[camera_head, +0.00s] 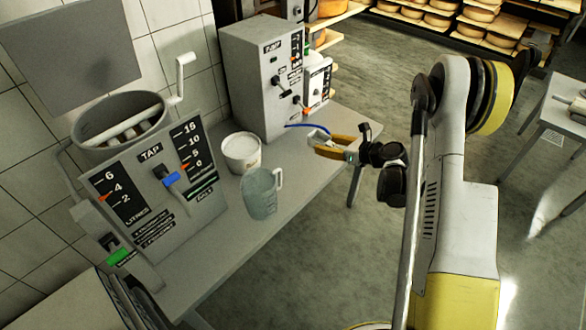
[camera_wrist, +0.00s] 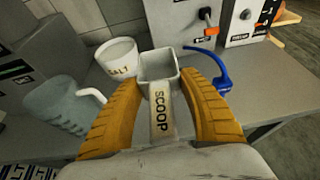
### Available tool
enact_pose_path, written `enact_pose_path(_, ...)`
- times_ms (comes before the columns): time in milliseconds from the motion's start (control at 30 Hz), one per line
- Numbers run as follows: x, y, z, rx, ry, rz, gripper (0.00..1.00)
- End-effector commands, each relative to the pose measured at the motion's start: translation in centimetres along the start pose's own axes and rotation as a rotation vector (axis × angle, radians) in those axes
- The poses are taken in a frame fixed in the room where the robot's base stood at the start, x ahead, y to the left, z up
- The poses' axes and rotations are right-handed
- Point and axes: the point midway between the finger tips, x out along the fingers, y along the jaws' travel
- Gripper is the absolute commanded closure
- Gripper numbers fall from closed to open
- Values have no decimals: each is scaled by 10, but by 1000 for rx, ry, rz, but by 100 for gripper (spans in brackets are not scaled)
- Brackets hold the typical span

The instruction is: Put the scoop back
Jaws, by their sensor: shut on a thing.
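The scoop (camera_wrist: 161,112) is a pale square cup with a handle lettered SCOOP. My gripper (camera_wrist: 160,95) has its orange fingers shut on the handle, with the cup pointing away from me, over the table. In the head view the gripper (camera_head: 334,147) is near the table's right edge, and the scoop (camera_head: 317,136) shows small and pale between its fingers. The white tub (camera_head: 240,155), filled with white stuff, stands on the table left of the gripper. In the wrist view the tub (camera_wrist: 117,62) shows part of a SALT label, just left of the scoop cup.
A clear jug (camera_head: 261,197) stands in front of the tub. A blue curved piece (camera_wrist: 214,62) lies right of the scoop. Grey machines with levers stand left (camera_head: 160,185) and behind (camera_head: 262,75).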

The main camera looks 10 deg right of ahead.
Motion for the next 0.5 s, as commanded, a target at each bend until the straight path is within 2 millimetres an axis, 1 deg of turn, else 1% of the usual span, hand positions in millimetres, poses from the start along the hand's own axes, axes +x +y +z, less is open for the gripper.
enact_pose_path(33, 4, -4, -15, -3, -3, 9, 82)
enact_pose_path(100, 8, -5, -28, -8, -7, 21, 82)
enact_pose_path(267, 18, -5, -45, -16, -10, 37, 82)
enact_pose_path(367, 36, 0, -50, -17, -11, 42, 82)
enact_pose_path(500, 76, 10, -58, -17, -11, 43, 82)
